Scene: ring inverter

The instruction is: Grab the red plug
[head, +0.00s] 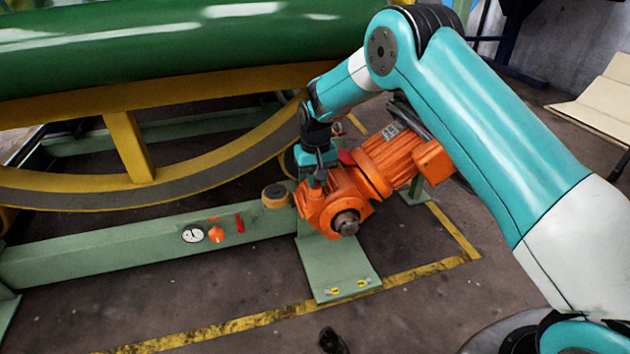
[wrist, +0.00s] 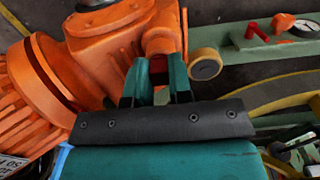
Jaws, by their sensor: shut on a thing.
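The orange motor and gearbox (head: 350,190) stands on a green mount and also fills the left of the wrist view (wrist: 95,45). My gripper (head: 317,180) points down at the top of the gearbox housing. In the wrist view its teal fingers (wrist: 158,68) are closed on a small dark red plug (wrist: 158,63) at the gearbox. Most of the plug is hidden by the fingers. In the head view the gripper covers the plug. I cannot tell whether the plug still sits in the housing.
A green beam (head: 130,248) carries a dial gauge (head: 192,235), an orange knob (head: 216,234) and a red handle (head: 240,223). A round tan-rimmed part (head: 275,196) is close left of the gripper. A yellow ring (head: 125,193) curves behind. Floor in front is mostly clear.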

